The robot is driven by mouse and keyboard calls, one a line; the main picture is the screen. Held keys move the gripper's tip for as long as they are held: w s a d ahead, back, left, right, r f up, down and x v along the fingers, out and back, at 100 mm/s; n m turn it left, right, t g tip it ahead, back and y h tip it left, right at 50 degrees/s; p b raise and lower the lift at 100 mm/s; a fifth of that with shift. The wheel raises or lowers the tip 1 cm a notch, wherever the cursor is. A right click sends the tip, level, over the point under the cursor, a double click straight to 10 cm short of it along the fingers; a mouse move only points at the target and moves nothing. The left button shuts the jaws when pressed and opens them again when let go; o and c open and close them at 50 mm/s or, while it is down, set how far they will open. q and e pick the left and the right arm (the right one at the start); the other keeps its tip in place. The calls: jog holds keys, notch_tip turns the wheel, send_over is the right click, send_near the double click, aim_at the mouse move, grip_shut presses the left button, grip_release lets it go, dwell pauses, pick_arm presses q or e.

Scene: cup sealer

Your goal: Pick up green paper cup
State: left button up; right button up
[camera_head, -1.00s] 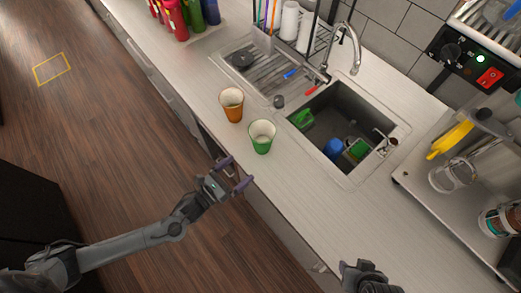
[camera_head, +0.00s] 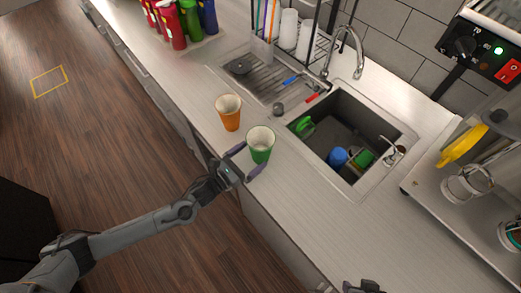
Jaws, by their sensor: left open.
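The green paper cup (camera_head: 261,146) stands upright on the white counter, near its front edge and left of the sink. My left gripper (camera_head: 244,162) is open, with its purple-grey fingers at the cup's near side, one to the left of the cup and one at its lower right. I cannot tell whether the fingers touch the cup. My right gripper (camera_head: 364,286) shows only in part at the bottom edge, and its jaws are not clear.
An orange paper cup (camera_head: 229,112) stands close to the left of the green cup. The sink (camera_head: 345,140) holds green and blue items. Coloured bottles (camera_head: 185,20) stand at the upper left, and a machine (camera_head: 470,170) is at the right. The counter (camera_head: 310,205) below the sink is clear.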

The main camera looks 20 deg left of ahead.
aim_at(260, 140)
pick_arm(q)
jog(key=shift+b+x, duration=0.55)
jog(key=shift+x, duration=1.2)
jog(key=shift+f, duration=0.15)
jog(key=shift+c, duration=0.3)
jog(key=c, duration=1)
